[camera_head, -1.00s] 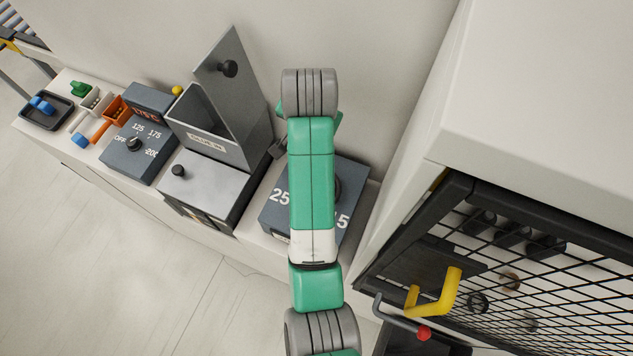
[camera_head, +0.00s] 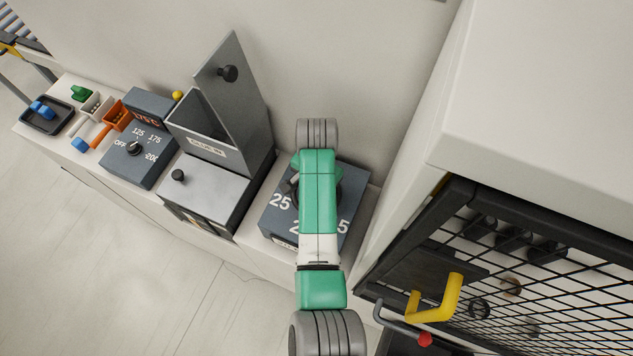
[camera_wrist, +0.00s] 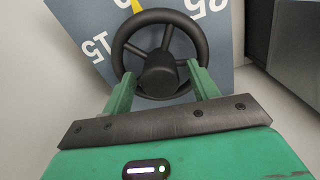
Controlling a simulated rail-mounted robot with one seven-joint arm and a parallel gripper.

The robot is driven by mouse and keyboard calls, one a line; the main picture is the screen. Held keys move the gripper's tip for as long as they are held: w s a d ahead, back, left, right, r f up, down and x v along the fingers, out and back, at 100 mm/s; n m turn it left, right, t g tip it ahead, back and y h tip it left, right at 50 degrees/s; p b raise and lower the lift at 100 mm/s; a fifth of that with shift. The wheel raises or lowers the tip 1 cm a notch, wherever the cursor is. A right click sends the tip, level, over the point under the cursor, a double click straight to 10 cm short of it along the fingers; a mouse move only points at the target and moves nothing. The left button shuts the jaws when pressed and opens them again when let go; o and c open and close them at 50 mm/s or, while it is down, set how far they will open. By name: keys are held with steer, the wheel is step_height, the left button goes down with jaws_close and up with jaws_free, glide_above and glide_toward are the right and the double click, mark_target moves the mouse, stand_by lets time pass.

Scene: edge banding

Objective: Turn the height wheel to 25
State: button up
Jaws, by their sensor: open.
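White numbers surround the wheel; 15 is at the left and 25 at the upper right in the wrist view. A yellow mark (camera_wrist: 137,5) shows above the wheel, between these numbers; its exact reading is cut off. My gripper (camera_wrist: 160,77) is open, its green fingers either side of the wheel's hub at the lower rim. I cannot tell whether they touch it. In the head view my arm hides most of the wheel.
Left of the dial box is a grey bin (camera_head: 195,112) with a raised lid. Further left are a temperature dial box (camera_head: 127,160), orange and white scoops, and a black tray (camera_head: 40,122). A mesh-fronted cabinet (camera_head: 480,230) with a yellow handle stands close at the right.

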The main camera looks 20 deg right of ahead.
steer(key=shift+c, duration=0.2)
steer(key=c, duration=0.9)
steer(key=shift+c, duration=0.2)
steer(key=m+p, duration=0.1)
steer(key=m, duration=0.4)
steer(key=shift+r+m+p, duration=0.15)
steer(key=shift+m+p, duration=0.15)
steer(key=shift+p, duration=0.05)
steer(key=m, duration=0.6)
steer(key=shift+p, duration=0.4)
steer(key=shift+m, duration=0.3)
steer(key=o, duration=1)
